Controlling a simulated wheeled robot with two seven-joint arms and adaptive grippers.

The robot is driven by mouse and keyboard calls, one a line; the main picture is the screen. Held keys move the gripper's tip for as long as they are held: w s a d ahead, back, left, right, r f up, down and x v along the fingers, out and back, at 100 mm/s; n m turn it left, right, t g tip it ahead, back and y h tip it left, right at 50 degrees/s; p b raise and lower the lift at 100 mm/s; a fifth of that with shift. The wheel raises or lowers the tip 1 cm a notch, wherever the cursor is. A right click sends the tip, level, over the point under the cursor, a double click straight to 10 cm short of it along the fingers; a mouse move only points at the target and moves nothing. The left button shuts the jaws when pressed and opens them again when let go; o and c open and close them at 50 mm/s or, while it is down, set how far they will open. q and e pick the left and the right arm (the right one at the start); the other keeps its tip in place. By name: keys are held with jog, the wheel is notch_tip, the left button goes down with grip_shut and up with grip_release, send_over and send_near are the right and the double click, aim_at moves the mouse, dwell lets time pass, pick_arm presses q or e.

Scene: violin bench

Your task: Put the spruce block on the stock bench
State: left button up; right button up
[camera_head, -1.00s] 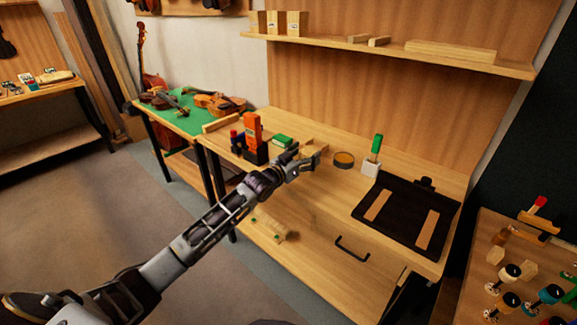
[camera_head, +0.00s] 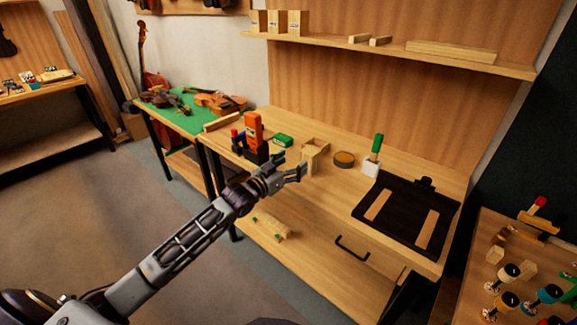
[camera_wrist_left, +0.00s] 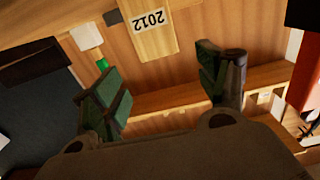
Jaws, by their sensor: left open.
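A pale wooden block (camera_head: 315,157), which looks like the spruce block, stands on the central wooden bench (camera_head: 330,195). In the left wrist view the block (camera_wrist_left: 150,32) shows an upside-down "2012" on its face. My left gripper (camera_head: 299,173) is open and empty, just in front and to the left of the block, apart from it. In the left wrist view the spread fingers of my left gripper (camera_wrist_left: 158,85) have a gap between them, with the block beyond. My right gripper is not in view.
An orange tool (camera_head: 254,130) stands left of the block. A round tin (camera_head: 344,159), a white holder (camera_head: 371,167) with a green handle and a dark mat (camera_head: 394,220) with two wood strips lie to its right. Similar pale blocks (camera_head: 276,21) stand on the shelf.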

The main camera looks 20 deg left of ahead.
pick_arm(q)
jog(key=shift+s+a, duration=0.2)
jog(key=shift+s, duration=0.4)
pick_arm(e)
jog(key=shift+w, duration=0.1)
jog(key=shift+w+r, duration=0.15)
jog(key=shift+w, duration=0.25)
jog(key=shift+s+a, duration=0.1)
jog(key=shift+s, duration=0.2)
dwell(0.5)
